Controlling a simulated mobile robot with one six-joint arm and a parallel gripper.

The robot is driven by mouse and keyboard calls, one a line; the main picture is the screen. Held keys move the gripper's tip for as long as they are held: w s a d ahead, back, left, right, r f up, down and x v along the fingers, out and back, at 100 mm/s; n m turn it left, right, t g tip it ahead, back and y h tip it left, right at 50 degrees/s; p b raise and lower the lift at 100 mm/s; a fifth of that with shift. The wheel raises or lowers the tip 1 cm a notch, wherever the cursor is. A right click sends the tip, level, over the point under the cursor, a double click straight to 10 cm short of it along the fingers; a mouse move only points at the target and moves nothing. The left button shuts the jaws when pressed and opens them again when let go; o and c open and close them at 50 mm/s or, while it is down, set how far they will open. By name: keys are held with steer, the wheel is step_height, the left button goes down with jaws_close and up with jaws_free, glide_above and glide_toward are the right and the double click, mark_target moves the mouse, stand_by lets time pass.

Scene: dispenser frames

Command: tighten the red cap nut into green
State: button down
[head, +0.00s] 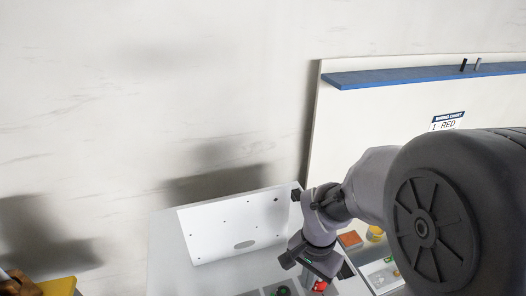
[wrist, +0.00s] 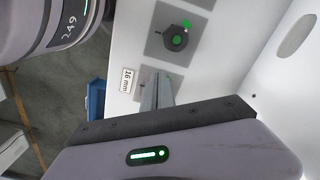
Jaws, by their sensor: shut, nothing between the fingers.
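My gripper (head: 314,280) is low over the grey bench at the lower middle of the head view. In the wrist view its narrow grey fingers (wrist: 157,88) are together, with nothing seen between them. A small red part (head: 320,286), which may be the red cap nut, shows right beside the gripper in the head view, partly covered by it. I cannot tell whether they touch. No red shows in the wrist view. A dark round fitting with a green centre (wrist: 176,39) sits on a grey square plate, beyond the fingertips. A green-topped dark fitting (head: 283,291) also shows left of the gripper in the head view.
A "16 mm" label (wrist: 126,80) is beside the fingers. A white panel with small holes (head: 232,228) rises behind the bench. An orange block (head: 350,240) and a yellow item (head: 375,232) are at the right. A blue bin (wrist: 96,98) stands beyond the bench edge.

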steer(key=shift+w+a, duration=0.1)
steer(key=shift+a, duration=0.1)
stand_by(0.5)
steer(key=shift+r, duration=0.15)
step_height(320, 180, up, 6)
steer(key=p, duration=0.4)
steer(key=shift+a, duration=0.1)
